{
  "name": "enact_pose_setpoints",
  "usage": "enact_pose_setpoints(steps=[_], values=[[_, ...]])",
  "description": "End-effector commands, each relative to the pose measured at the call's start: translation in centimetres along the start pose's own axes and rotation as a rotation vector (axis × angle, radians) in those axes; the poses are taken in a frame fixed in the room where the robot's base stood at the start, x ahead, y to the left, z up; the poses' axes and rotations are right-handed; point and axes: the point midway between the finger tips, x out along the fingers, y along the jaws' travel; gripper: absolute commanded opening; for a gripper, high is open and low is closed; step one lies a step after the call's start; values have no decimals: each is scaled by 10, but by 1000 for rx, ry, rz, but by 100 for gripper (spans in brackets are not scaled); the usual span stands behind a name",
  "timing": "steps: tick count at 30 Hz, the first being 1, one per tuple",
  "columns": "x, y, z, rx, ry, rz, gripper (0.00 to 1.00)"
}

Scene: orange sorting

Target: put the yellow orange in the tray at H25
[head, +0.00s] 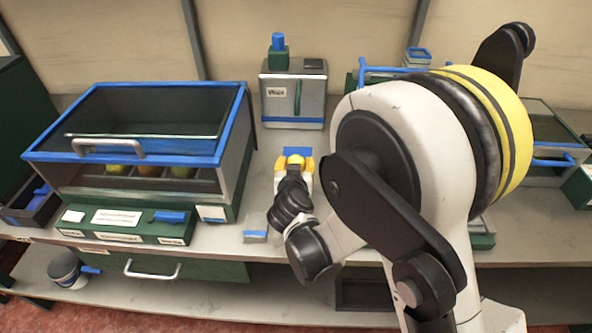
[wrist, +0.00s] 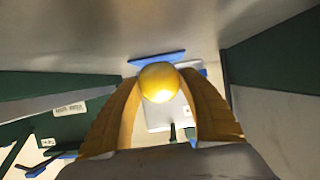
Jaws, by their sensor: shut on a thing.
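My gripper (head: 297,165) is over the bench, right of the glass-lidded case and in front of the wax machine. Its two yellow fingers are shut on the yellow orange (wrist: 160,83), which shows between the fingertips in the wrist view. In the head view I cannot make the orange out clearly from the yellow fingers. A blue bar (wrist: 150,58) and a pale plate (wrist: 160,116) show behind the orange in the wrist view. I cannot read an H25 label in either view, so I cannot tell which tray it is.
The blue-framed case (head: 236,112) has its lid down, with fruits (head: 150,170) in compartments inside. The machine marked "Wax" (head: 295,95) stands at the back. A green label panel (head: 120,238) is in front of the case. My arm hides much of the right bench.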

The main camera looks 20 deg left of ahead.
Motion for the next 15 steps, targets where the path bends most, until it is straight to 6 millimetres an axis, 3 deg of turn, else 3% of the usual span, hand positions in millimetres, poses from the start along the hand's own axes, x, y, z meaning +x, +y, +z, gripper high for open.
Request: enact_pose_setpoints(steps=[2, 13, 14, 15], values=[[6, 0, 13, 0, 0, 0, 15], [6, 0, 15, 0, 0, 0, 15], [6, 0, 15, 0, 0, 0, 53], [6, 0, 15, 0, 0, 0, 65]])
